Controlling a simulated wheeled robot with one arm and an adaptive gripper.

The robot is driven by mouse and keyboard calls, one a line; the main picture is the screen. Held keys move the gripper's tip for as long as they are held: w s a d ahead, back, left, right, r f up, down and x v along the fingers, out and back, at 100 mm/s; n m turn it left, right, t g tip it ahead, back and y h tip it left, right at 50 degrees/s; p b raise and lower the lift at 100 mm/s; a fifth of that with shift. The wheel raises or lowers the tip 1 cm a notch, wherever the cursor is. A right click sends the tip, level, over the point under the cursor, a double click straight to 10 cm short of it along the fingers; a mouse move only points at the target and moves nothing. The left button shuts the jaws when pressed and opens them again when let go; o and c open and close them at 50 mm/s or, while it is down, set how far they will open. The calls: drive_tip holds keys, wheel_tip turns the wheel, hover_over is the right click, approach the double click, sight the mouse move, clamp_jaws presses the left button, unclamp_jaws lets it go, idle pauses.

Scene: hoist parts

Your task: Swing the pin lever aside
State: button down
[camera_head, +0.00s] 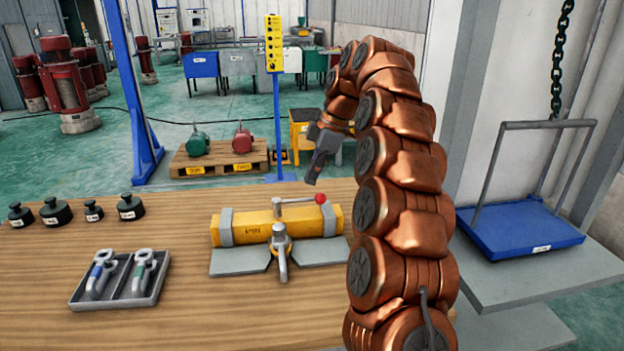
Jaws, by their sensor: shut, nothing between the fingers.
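A pin lever (296,201), a thin grey bar with a red ball knob (320,199) at its right end, sits above a yellow bar (255,227). Two grey straps clamp the yellow bar, which lies on a grey plate (240,262) on the table. My gripper (312,181) is shut and empty, pointing down. In the picture it shows just above the red knob, apart from it; how far behind or above it is, I cannot tell.
My copper arm hides the table's right part.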

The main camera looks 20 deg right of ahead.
drive_tip(key=shift+w+d+r+p, duration=0.15)
drive_tip(key=shift+r+p, duration=0.5)
drive_tip(key=shift+w+d+r+p, duration=0.15)
drive_tip(key=shift+d+r+p, duration=0.05)
drive_tip(key=shift+r+p, duration=0.45)
drive_tip(key=shift+w+d+r+p, duration=0.15)
drive_tip(key=shift+r+p, duration=0.45)
drive_tip(key=shift+r, duration=0.05)
drive_tip(key=shift+a, duration=0.1)
drive_tip(key=s+a+m+g+h+p, duration=0.1)
drive_tip(key=s+a+m, duration=0.3)
drive_tip(key=s, duration=0.5)
drive_tip(key=s+a+m+g+p, duration=0.1)
drive_tip(key=s+a+m+p, duration=0.1)
drive_tip(key=s+a, duration=0.6)
drive_tip(key=s+f+m+h, duration=0.1)
drive_tip(key=s+f+m, duration=0.2)
drive_tip(key=s, duration=0.5)
drive_tip(key=s+d+f+m+h+p, duration=0.1)
drive_tip(key=s+f+m, duration=0.2)
drive_tip(key=s, duration=0.6)
drive_tip(key=s+f+m+g+p, duration=0.1)
drive_tip(key=s+f+m, duration=0.1)
drive_tip(key=s, duration=0.7)
drive_tip(key=shift+s+d+f+m+h, duration=0.25)
drive_tip(key=shift+d+f+m+h, duration=0.1)
drive_tip(key=shift+f+m+h, duration=0.05)
